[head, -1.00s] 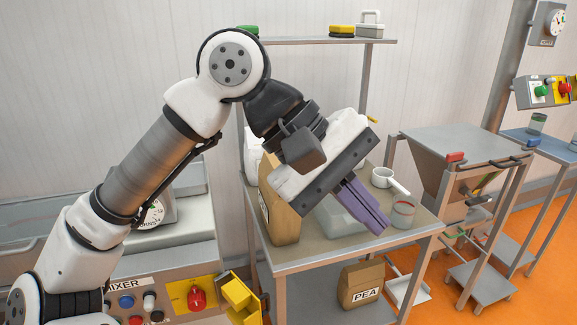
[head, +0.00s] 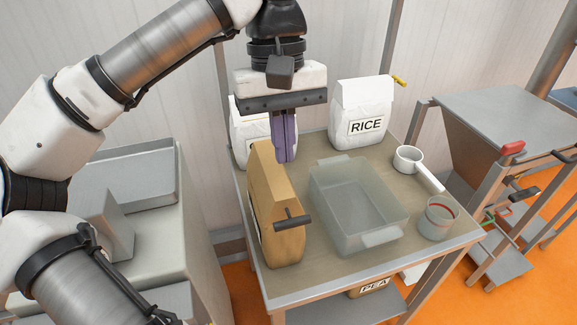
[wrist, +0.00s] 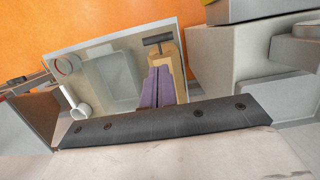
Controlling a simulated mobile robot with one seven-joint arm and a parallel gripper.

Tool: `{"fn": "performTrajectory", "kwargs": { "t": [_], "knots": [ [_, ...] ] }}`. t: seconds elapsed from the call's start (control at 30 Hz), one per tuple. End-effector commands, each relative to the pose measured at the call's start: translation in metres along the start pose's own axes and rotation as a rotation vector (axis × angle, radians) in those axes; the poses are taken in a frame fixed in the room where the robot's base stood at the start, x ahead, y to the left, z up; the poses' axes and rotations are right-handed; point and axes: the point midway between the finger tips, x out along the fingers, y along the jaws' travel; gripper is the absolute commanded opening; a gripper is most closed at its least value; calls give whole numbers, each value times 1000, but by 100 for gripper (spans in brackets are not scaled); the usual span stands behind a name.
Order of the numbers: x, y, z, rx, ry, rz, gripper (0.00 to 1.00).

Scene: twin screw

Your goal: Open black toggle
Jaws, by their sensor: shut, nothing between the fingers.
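A dark T-shaped piece (head: 292,218), which looks like the black toggle, sits at the front side of the upright brown bag (head: 277,197) on the table. It also shows in the wrist view (wrist: 158,39), at the far end of the bag. My gripper (head: 286,158) points down with its purple fingers shut and empty, by the back of the bag's top and apart from the toggle. The fingers also show in the wrist view (wrist: 158,70), in front of the bag and partly hiding it.
A frosted tub (head: 358,205) stands right of the bag. A white saucepan (head: 409,158), a glass jar (head: 437,219) and a white RICE bag (head: 362,115) stand farther right and behind. Another white bag is partly hidden behind my gripper. A grey hopper (head: 500,115) stands at the right.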

Motion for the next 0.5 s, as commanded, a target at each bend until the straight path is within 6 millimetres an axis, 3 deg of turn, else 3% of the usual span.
{"fn": "performTrajectory", "kwargs": {
  "t": [0.27, 0.5],
  "knots": [
    [17, 0, 0, 4, -3, 1, 0],
    [58, 0, 1, 0, -1, -1, 0]
  ]
}}
